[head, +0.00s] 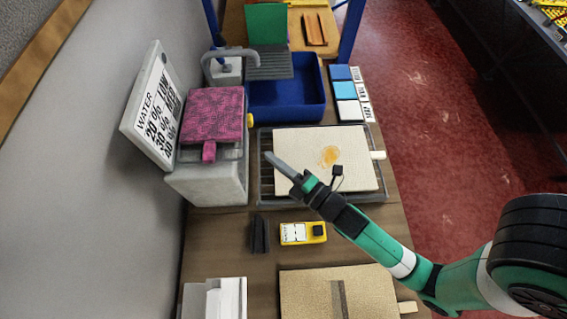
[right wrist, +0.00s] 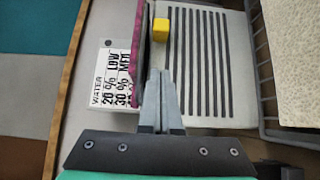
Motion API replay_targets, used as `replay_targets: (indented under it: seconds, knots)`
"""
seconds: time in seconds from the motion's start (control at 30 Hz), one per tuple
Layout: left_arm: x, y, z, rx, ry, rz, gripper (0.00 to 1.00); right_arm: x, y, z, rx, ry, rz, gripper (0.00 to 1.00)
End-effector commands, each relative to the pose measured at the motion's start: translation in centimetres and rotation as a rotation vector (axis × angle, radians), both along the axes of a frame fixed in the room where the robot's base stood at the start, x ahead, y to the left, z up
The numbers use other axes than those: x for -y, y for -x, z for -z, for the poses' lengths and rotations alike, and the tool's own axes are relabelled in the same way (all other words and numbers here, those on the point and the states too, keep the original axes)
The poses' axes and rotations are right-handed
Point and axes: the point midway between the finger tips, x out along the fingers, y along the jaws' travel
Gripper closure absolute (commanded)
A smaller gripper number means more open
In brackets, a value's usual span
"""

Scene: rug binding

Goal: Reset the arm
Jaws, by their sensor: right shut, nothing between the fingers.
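My right arm comes in from the lower right in the head view. Its gripper (head: 270,156) is shut and empty, over the left edge of the rack that holds a cream rug piece (head: 315,178). In the right wrist view the closed fingers (right wrist: 159,74) point toward a grey ribbed surface (right wrist: 205,60) and a yellow knob (right wrist: 160,30). My left arm and gripper are not in view.
A grey machine (head: 215,185) with a magenta patterned pad (head: 213,112) and a sign (head: 152,105) stands left. A blue basin (head: 288,112) is behind. A yellow device (head: 303,233) and a tan board (head: 312,292) lie in front. Red floor is right.

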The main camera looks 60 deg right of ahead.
Motion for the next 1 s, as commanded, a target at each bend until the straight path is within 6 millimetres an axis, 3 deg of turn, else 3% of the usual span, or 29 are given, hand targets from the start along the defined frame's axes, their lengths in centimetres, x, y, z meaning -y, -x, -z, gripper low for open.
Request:
replay_targets:
  seconds: [0.1, 0.23, 0.67, 0.73, 0.87, 0.97, 1.0]
  knots:
    - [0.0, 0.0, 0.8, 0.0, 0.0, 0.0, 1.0, -0.5, 2.2, 0.4, -0.002, 0.0, -0.001, 1.0]
    - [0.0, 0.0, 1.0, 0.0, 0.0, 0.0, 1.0, -0.7, 3.3, 0.1, 0.001, 0.001, -0.001, 1.0]
    - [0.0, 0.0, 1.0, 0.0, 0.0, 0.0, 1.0, -0.8, 3.5, 0.0, 0.002, 0.0, -0.003, 1.0]
    - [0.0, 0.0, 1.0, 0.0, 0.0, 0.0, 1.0, -0.9, 2.9, -0.8, 0.022, 0.002, -0.008, 1.0]
    - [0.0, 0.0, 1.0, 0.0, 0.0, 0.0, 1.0, -1.3, -0.1, -5.6, 0.151, 0.012, -0.026, 1.0]
    - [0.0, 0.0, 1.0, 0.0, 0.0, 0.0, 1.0, -2.0, -3.1, -12.9, 0.333, 0.01, -0.049, 1.0]
    - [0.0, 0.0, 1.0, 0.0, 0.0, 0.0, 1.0, -2.3, -4.1, -16.4, 0.414, -0.003, -0.061, 1.0]
